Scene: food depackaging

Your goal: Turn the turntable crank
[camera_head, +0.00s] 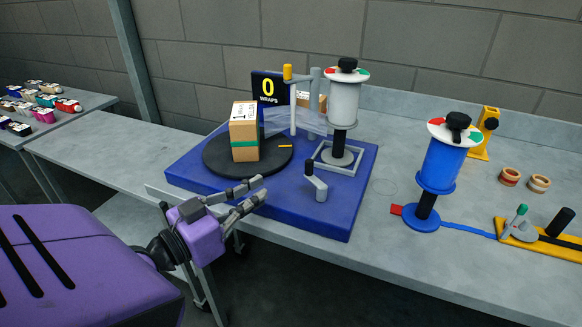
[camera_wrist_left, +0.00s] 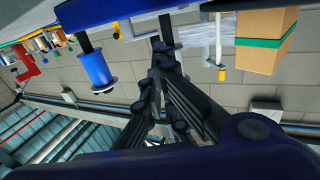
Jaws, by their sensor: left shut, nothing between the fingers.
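The turntable crank (camera_head: 318,187) is a grey arm with a black upright knob at the front edge of the blue base (camera_head: 345,210). A black round turntable (camera_head: 216,160) on that base carries a cardboard box (camera_head: 243,112) with a green band. The box also shows upside down in the wrist view (camera_wrist_left: 264,55). My left gripper (camera_head: 258,188) is shut and empty, left of the crank and apart from it, near the base's front edge. Its fingers also show in the wrist view (camera_wrist_left: 160,52). My right gripper is not in view.
A display (camera_head: 268,87) reading 0 wraps stands behind the box. A white film roll (camera_head: 343,105) stands on the base, with film stretched toward the box. A blue roll (camera_head: 443,165) and a yellow fixture (camera_head: 555,245) stand at right.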

